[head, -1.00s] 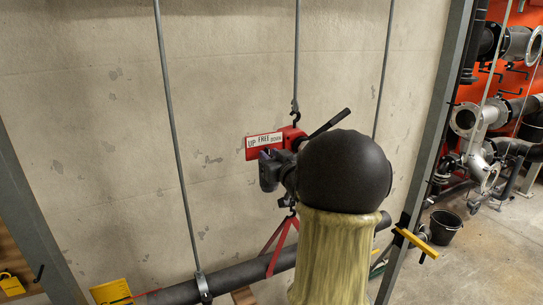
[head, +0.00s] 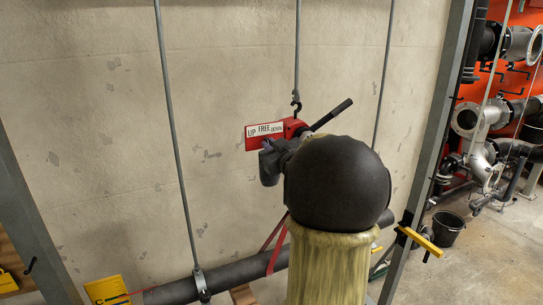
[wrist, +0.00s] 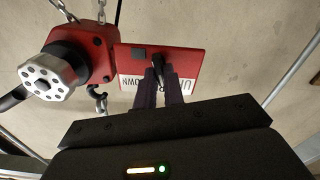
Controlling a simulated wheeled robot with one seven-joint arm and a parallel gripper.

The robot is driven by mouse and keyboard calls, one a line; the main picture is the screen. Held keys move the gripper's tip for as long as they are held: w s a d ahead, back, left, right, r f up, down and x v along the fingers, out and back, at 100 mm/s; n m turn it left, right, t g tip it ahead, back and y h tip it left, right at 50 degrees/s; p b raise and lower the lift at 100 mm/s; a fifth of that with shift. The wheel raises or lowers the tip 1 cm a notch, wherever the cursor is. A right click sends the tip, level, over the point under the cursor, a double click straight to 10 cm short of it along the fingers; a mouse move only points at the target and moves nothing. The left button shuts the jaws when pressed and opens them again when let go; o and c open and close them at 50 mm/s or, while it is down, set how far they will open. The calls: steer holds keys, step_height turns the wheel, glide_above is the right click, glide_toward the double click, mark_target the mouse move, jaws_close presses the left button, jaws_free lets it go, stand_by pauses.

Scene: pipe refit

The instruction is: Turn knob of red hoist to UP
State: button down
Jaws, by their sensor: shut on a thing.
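The red hoist (head: 292,128) hangs on a hook and chain in front of the wall. Its red plate (head: 251,144) carries a white strip reading UP, FREE, DOWN from left to right in the head view. The plate (wrist: 190,58) appears upside down in the wrist view, with UP at right and DOWN at left. My gripper (wrist: 160,84) is shut on the small black knob (wrist: 158,66) at the plate, between those two words. The fingers cover the middle of the strip, and I cannot tell exactly which word the knob points to. In the head view my arm hides the fingertips.
A black lever (head: 332,115) sticks out up and right from the hoist. A silver round hub (wrist: 46,77) and a hook (wrist: 97,98) are left of my fingers. A dark pipe (head: 235,277) runs below. A steel post (head: 430,140) stands at right.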

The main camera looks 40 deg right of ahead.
steer(key=shift+a+f+n+b, duration=0.1)
steer(key=shift+f+n+b, duration=0.05)
steer(key=shift+n+b, duration=1.5)
steer(key=c, duration=1.5)
jaws_free()
steer(key=b+v, duration=0.4)
steer(key=v, duration=1.3)
steer(key=shift+s, duration=0.25)
